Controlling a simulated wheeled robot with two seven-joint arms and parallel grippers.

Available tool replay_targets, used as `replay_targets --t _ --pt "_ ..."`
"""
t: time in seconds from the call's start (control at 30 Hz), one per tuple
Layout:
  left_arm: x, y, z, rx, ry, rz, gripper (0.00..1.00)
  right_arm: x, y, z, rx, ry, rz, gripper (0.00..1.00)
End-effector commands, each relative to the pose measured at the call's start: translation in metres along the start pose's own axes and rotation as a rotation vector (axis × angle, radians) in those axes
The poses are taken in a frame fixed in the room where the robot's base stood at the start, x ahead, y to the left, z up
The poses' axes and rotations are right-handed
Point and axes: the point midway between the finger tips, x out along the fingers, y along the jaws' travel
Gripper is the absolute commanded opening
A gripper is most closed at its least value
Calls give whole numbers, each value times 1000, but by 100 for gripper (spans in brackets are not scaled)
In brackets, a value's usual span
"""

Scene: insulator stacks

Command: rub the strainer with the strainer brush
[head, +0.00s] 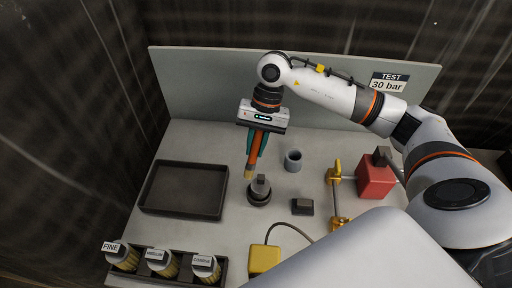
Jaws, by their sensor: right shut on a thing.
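My right gripper (255,150) points down over the middle of the table. Its teal fingers are shut on a brush (252,165) with an orange handle and a tan tip, taken as the strainer brush. The brush is slightly tilted, its tip lowest, just left of and beyond a dark round piece with a grey knob (260,187). Contact between them cannot be told. Which thing is the strainer is unclear; yellowish mesh-like cylinders (168,268) with label tags, one reading FINE, stand in a dark rack (224,270) at the front left. My left gripper is not in view.
An empty dark tray (147,207) lies at left. A grey cup (293,160), a small dark block (302,206), a yellow box (264,260) with a cable, brass fittings (336,172) and a red block (375,178) stand right. A back panel (200,85) closes the far side.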

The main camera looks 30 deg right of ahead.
Motion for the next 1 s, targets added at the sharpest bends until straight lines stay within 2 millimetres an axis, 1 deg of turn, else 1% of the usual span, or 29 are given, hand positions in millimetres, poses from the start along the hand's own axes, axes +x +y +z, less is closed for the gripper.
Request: replay_targets --t 0.03,0.1,0.47,0.8,1.0 --pt "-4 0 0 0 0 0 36 -7 1 -2 0 -2 1 0" --pt "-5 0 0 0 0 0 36 -10 2 -3 0 -1 1 0" --pt "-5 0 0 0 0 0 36 -12 2 -3 0 -1 1 0" --pt "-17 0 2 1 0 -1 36 -38 7 -12 -1 -1 1 0" --pt "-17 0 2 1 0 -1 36 -38 7 -12 0 -1 0 0"
